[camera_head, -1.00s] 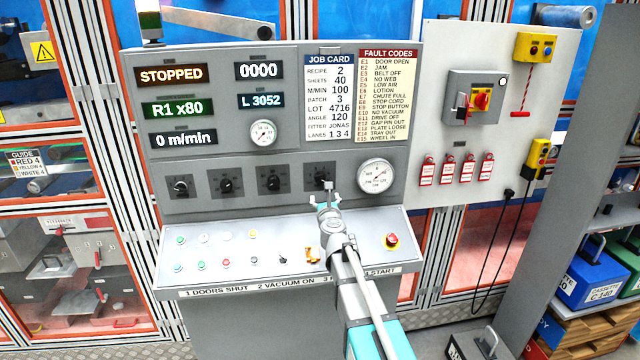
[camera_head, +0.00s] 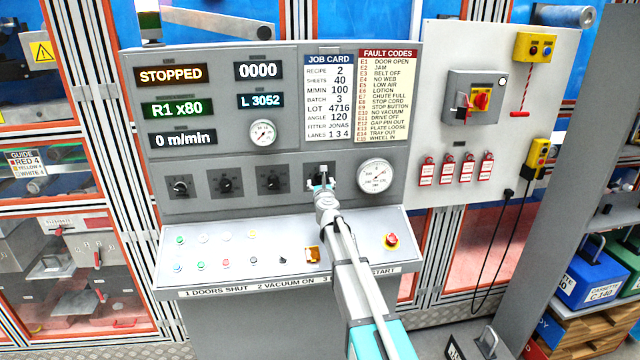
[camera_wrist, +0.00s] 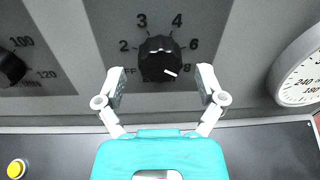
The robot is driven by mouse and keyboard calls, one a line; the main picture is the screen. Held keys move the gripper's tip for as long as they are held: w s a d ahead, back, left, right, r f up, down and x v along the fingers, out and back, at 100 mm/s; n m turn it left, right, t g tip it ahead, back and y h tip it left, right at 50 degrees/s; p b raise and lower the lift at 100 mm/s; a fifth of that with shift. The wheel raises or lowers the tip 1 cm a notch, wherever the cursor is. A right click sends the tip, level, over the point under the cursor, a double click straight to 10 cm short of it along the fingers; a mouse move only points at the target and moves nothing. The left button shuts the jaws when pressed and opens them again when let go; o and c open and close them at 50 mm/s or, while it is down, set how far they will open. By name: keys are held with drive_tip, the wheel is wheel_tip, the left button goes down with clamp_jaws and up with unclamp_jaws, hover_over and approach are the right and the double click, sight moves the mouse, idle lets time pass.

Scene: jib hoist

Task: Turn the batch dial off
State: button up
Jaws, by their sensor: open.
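The batch dial is a black knob (camera_wrist: 158,62) on a grey plate, with marks OFF, 2, 3, 4, 6 and 8 around it in the wrist view. Its white pointer line faces lower right, close to the 8. My gripper (camera_wrist: 160,82) is open, with one finger on each side just below the knob; I cannot tell if either touches it. In the head view my gripper (camera_head: 321,186) is in front of the rightmost dial of the row, largely hiding it. The O of OFF is covered by the left finger.
A neighbouring dial (camera_wrist: 10,68) is to the left and a round gauge (camera_wrist: 302,72) close on the right. Below is a sloped button panel (camera_head: 290,225) with a red stop button (camera_head: 391,241). The display reads STOPPED (camera_head: 171,74).

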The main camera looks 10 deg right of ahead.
drive_tip(key=c, duration=1)
drive_tip(key=shift+a, duration=0.15)
drive_tip(key=shift+c, duration=0.8)
